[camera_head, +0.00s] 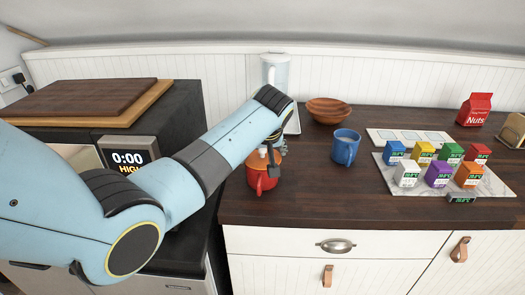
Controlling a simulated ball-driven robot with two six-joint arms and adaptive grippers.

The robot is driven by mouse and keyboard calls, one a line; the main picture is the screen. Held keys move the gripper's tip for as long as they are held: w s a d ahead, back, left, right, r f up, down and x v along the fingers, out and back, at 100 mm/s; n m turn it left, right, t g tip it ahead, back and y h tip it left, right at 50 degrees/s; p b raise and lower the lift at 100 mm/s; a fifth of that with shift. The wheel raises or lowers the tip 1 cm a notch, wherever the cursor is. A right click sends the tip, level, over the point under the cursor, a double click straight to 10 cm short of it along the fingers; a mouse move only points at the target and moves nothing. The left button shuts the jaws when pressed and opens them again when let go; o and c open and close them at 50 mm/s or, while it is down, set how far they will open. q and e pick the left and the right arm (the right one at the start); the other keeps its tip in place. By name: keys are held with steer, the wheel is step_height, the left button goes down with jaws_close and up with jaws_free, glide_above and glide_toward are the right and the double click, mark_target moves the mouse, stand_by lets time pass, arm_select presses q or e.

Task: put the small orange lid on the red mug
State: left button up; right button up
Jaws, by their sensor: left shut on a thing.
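The red mug (262,178) stands upright on the dark wooden counter, below my left gripper. The small orange lid (260,160) with a pale knob is at the mug's mouth; I cannot tell whether it rests fully on the rim. My left gripper (270,155) reaches down over the mug and is shut on the lid; its fingers are small and partly hidden by the arm. My right gripper is not in view.
A blue mug (345,147) and a brown bowl (328,110) stand to the right. Several small coloured boxes stand on a marble board (495,183). A white jug (274,72) stands behind my arm. A red nuts bag (475,108) is at the far right.

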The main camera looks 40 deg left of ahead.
arm_select(q)
steer(key=shift+f, duration=0.2)
stand_by(0.6)
steer(key=o, duration=0.9)
steer(key=shift+c, duration=0.2)
step_height(320, 180, up, 5)
steer(key=p, duration=0.5)
steer(key=shift+f, duration=0.1)
steer(key=shift+r, duration=1.1)
